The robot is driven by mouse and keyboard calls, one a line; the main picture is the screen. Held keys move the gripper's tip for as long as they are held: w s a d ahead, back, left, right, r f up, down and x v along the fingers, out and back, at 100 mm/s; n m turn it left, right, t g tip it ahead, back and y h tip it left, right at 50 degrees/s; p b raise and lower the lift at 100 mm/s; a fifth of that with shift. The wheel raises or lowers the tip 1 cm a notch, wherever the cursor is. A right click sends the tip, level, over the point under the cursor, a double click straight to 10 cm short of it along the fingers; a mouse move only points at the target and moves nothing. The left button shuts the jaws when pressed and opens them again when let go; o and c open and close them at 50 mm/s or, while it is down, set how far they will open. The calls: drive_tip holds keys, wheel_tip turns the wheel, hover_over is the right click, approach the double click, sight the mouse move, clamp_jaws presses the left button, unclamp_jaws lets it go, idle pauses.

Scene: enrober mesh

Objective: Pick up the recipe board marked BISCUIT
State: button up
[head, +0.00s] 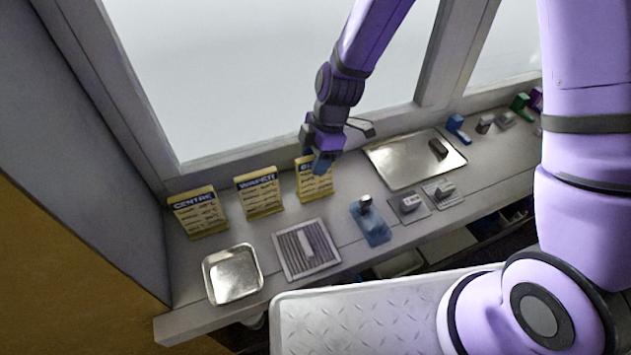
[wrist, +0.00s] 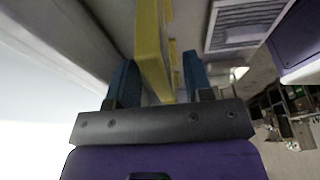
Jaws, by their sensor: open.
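Three yellow boards with dark header strips stand in a row on the sill counter in the head view. The rightmost board (head: 314,185), whose header starts with "BI" and is partly covered by my gripper, appears to be the BISCUIT board. My gripper (head: 322,166) is at its top right. In the wrist view the yellow board (wrist: 152,45) stands edge-on between the two blue fingers of my gripper (wrist: 158,80). The fingers are open, with a gap on each side of the board.
A window rises behind the counter (head: 300,240). A square metal tray (head: 233,274) and a ribbed grille (head: 306,250) lie in front of the boards. A blue block-like tool (head: 370,222) and a large tray (head: 414,160) lie to the right.

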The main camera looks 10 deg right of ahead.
drive_tip(key=shift+x, duration=0.85)
drive_tip(key=shift+f, duration=0.25)
clamp_jaws()
